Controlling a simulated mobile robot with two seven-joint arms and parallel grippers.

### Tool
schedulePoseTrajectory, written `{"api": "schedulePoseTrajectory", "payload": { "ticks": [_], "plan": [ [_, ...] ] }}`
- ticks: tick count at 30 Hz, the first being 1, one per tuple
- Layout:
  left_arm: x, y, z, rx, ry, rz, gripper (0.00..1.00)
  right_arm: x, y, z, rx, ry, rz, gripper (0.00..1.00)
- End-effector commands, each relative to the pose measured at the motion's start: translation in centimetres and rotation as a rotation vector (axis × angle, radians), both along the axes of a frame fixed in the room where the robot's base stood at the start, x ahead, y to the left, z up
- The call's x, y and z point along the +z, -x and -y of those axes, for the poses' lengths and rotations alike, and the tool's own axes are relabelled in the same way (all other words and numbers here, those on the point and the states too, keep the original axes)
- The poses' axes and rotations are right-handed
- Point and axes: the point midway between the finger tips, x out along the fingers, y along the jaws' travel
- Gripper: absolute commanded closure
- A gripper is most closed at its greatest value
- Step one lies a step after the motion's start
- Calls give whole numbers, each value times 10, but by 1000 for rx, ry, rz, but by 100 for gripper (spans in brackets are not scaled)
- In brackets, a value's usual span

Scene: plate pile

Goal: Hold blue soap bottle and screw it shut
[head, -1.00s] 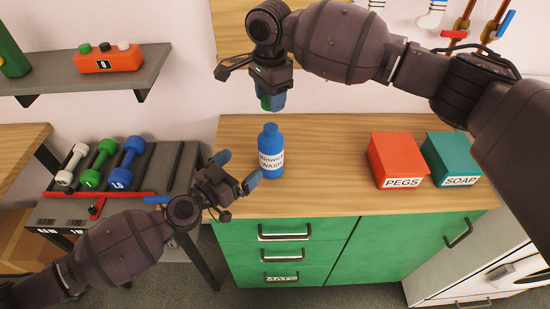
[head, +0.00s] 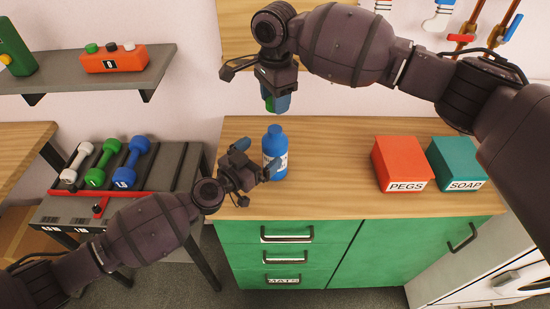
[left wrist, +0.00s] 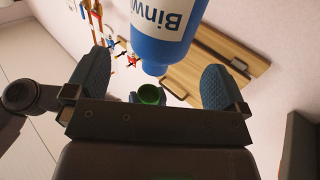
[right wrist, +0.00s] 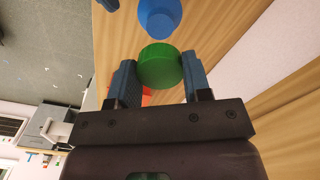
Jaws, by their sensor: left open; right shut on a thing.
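The blue soap bottle (head: 274,152) stands upright on the wooden worktop, its top without a cap. It also shows in the left wrist view (left wrist: 155,48), partly cut off by the top edge, and in the right wrist view (right wrist: 160,16). My left gripper (head: 256,159) is open, with its blue fingers at the bottle's left side; in its wrist view the bottle lies between and beyond the fingertips. My right gripper (right wrist: 158,72) is shut on a green cap (right wrist: 160,66), held above the bottle and apart from it.
A red PEGS box (head: 401,163) and a teal SOAP box (head: 457,163) stand on the worktop (head: 330,145) to the right. Green drawers (head: 290,236) are below. A dumbbell rack (head: 120,190) stands to the left. The worktop between bottle and boxes is clear.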

Motion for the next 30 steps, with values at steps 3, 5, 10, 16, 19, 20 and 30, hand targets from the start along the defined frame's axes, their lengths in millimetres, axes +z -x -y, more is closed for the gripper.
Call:
{"api": "schedulePoseTrajectory", "payload": {
  "ticks": [3, 5, 10, 16, 19, 20, 30],
  "plan": [
    [1, -16, 14, 2, 3, 0, 0, 0, 0, 0, 0, 0, 0, 77],
    [1, -23, 20, 0, 3, -1, 0, 0, 0, 0, 0, 0, 0, 77],
    [1, -36, 32, 2, 4, 0, 0, 0, 0, 0, 0, 0, 0, 77],
    [0, -45, 39, 1, 2, -1, 0, 0, 0, 0, 0, 0, 0, 77],
    [0, -47, 41, 0, 2, -1, 0, 0, 0, 0, 0, 0, 0, 77],
    [0, -47, 41, 0, 2, -1, 0, 0, 0, 0, 0, 0, 0, 77],
    [0, -47, 41, 0, 1, -1, 9, 0, 0, 0, 0, 0, 0, 77]
  ]
}}
